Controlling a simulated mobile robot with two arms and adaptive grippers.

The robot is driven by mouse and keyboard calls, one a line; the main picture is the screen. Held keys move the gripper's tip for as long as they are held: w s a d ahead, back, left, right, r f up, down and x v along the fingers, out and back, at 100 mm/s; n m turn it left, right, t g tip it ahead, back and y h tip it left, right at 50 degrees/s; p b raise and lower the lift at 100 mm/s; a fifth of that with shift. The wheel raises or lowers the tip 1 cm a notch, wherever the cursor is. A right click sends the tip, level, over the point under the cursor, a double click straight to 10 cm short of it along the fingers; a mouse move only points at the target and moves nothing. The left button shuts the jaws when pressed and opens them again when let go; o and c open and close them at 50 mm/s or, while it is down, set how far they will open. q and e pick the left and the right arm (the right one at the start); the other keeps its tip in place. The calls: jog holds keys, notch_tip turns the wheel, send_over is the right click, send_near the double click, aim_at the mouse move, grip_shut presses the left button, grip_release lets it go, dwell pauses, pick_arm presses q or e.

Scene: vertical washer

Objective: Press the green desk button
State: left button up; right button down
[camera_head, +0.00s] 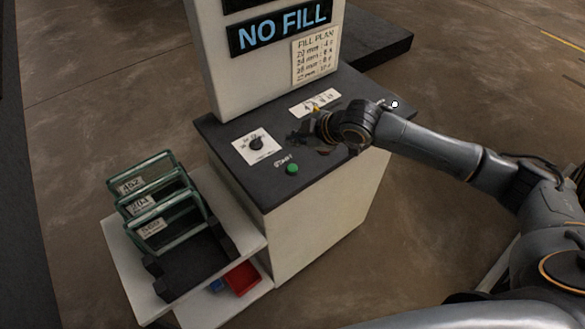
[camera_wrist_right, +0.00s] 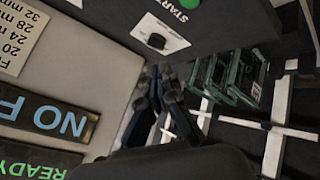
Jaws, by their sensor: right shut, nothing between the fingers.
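The green desk button (camera_head: 292,169) sits on the dark desk top (camera_head: 262,190) near its front edge, below the START label (camera_head: 283,160). In the right wrist view the button (camera_wrist_right: 190,3) shows at the top edge, partly cut off. My right gripper (camera_head: 298,137) is above the desk, up and to the right of the button, and apart from it. Its fingers show in the right wrist view (camera_wrist_right: 160,75) and are shut with nothing between them. My left gripper is not in view.
A dial (camera_head: 256,143) on a white plate is left of my right gripper. A column with a NO FILL sign (camera_head: 280,30) and fill plan (camera_head: 316,55) rises behind. Several green-framed racks (camera_head: 160,205) stand on a white side shelf (camera_head: 118,240), above a red bin (camera_head: 242,278).

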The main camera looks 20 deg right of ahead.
jog(key=b, duration=0.6)
send_over(295, 169)
notch_tip(295, 169, down, 6)
jog(key=shift+r, duration=0.2)
jog(key=shift+f, duration=1.15)
jog(key=shift+f, duration=0.1)
jog(key=shift+f, duration=0.35)
jog(key=shift+f, duration=0.6)
dwell(0.4)
jog(key=shift+r, duration=0.15)
jog(key=shift+r+p, duration=0.85)
jog(key=shift+p, duration=0.05)
